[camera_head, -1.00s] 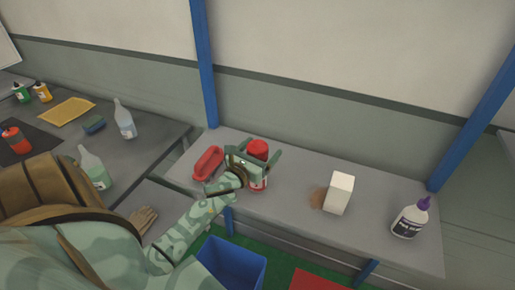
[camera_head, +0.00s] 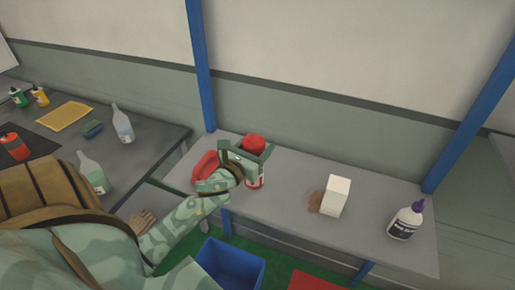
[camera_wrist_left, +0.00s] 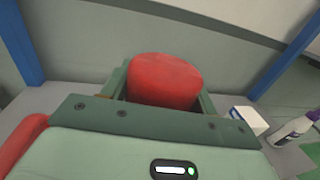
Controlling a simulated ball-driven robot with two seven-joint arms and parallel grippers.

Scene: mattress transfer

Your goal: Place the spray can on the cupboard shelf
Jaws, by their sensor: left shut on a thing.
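The spray can has a red cap (camera_head: 254,143) and a red and white body that shows below my gripper. Its wide red top also shows up close in the left wrist view (camera_wrist_left: 165,80). My left gripper (camera_head: 252,160) is shut around the can, one finger on each side. The can is upright over the grey shelf board (camera_head: 285,205), towards its left end. I cannot tell whether its base touches the board. My right gripper is not in view.
A red dish (camera_head: 205,165) lies just left of the can. A white box (camera_head: 337,196) and a purple-capped bottle (camera_head: 405,222) stand to the right. Blue posts (camera_head: 202,70) rise at the shelf's back. A dark table (camera_head: 150,135) with several bottles is at the left.

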